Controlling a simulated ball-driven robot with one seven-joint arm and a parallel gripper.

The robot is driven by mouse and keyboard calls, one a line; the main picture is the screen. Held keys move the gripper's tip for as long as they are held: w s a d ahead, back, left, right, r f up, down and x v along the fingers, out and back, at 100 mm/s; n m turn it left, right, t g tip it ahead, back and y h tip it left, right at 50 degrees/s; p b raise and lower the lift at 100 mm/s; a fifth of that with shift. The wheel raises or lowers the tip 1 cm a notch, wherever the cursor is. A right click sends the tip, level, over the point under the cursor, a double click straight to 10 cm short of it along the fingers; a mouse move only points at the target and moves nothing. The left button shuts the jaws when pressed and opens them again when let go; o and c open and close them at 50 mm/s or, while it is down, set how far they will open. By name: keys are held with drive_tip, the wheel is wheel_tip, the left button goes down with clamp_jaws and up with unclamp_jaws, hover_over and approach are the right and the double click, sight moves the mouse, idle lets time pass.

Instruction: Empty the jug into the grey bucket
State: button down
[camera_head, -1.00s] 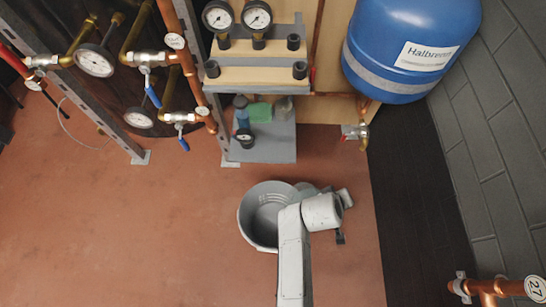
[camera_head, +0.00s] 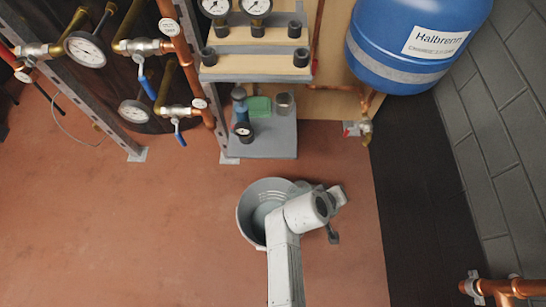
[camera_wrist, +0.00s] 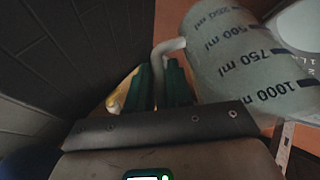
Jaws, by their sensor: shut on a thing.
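The grey bucket (camera_head: 250,213) stands on the red floor, its right side hidden by my arm. The jug is a translucent grey vessel with black ml marks; it shows large in the wrist view (camera_wrist: 245,60), its markings upside down there. My gripper (camera_wrist: 162,75) has green fingers shut on the jug's pale curved handle. In the head view the jug is mostly hidden behind my arm, by the bucket's right rim. A pale marked surface (camera_wrist: 298,32), likely the bucket, shows beyond the jug. I cannot tell the jug's contents or exact tilt.
A grey low shelf (camera_head: 268,145) with a blue bottle, a green item and a gauge stands behind the bucket. Pipes with valves and gauges (camera_head: 85,50) are at left. A blue tank (camera_head: 400,70) hangs at back right, near a dark wall. Floor left of the bucket is clear.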

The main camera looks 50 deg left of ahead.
drive_tip(key=shift+s+a+r+t+h+b, duration=0.4)
drive_tip(key=shift+t+b, duration=0.4)
drive_tip(key=shift+b, duration=0.35)
idle(0.8)
drive_tip(key=shift+s+a+r+n+t+h+b, duration=0.15)
drive_tip(key=shift+s+a+n+t+h+b, duration=0.35)
drive_tip(key=shift+b, duration=0.65)
drive_tip(key=shift+s+a+r+n+t+h+b, duration=0.1)
drive_tip(key=shift+s+a+r+t+b, duration=0.1)
drive_tip(key=shift+s+t+b, duration=0.7)
idle(4.0)
